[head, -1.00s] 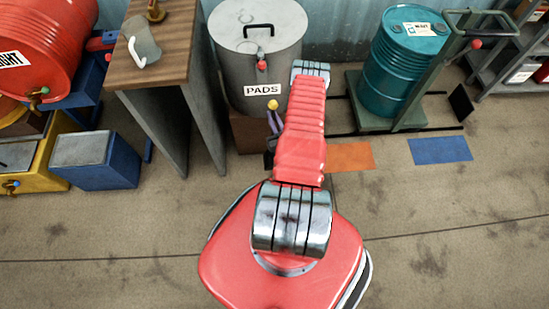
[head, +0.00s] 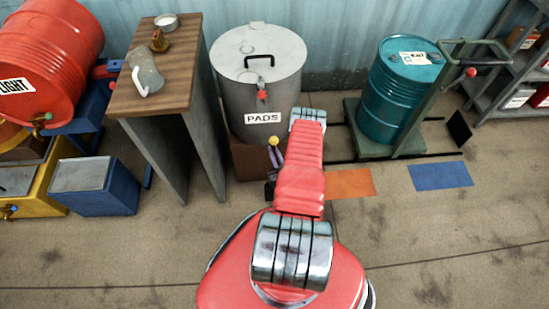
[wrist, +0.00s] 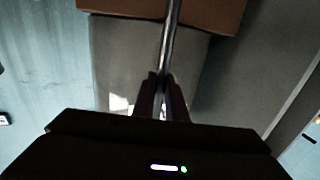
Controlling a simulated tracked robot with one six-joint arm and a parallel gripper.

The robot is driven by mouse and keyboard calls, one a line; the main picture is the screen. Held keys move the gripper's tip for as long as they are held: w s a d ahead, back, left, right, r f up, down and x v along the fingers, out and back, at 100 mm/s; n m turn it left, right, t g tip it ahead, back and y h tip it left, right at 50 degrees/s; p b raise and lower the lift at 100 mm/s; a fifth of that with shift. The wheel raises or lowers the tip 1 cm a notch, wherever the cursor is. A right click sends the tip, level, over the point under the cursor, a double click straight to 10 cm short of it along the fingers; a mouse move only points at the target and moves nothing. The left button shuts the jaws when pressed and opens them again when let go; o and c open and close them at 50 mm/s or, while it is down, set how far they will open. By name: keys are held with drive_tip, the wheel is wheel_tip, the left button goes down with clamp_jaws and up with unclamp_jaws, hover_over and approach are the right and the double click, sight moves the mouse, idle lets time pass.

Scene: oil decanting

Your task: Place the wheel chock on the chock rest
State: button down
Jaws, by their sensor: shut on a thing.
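My gripper (head: 277,157) is in front of the grey bin, partly hidden behind my red arm. In the wrist view its dark fingers (wrist: 162,100) are closed on a thin metal rod (wrist: 170,45). In the head view a yellow knob (head: 273,141) shows at the fingers. I cannot tell whether the rod belongs to the wheel chock; no chock body is clear in the grip. A black wedge-like plate (head: 459,128) stands on the floor right of the drum trolley. I cannot identify the chock rest.
The grey PADS bin (head: 258,88) stands on a brown base. A wooden-topped table (head: 160,85) is left of it. A teal drum (head: 395,95) stands on a green trolley. Orange (head: 350,183) and blue (head: 440,176) patches mark the floor. The front floor is clear.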

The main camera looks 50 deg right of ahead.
drive_tip(key=shift+f, duration=0.15)
drive_tip(key=shift+d+f, duration=0.1)
drive_tip(key=shift+f, duration=1.95)
drive_tip(key=c, duration=1.8)
unclamp_jaws()
drive_tip(key=shift+f, duration=0.15)
drive_tip(key=shift+o, duration=0.2)
drive_tip(key=v, duration=1.2)
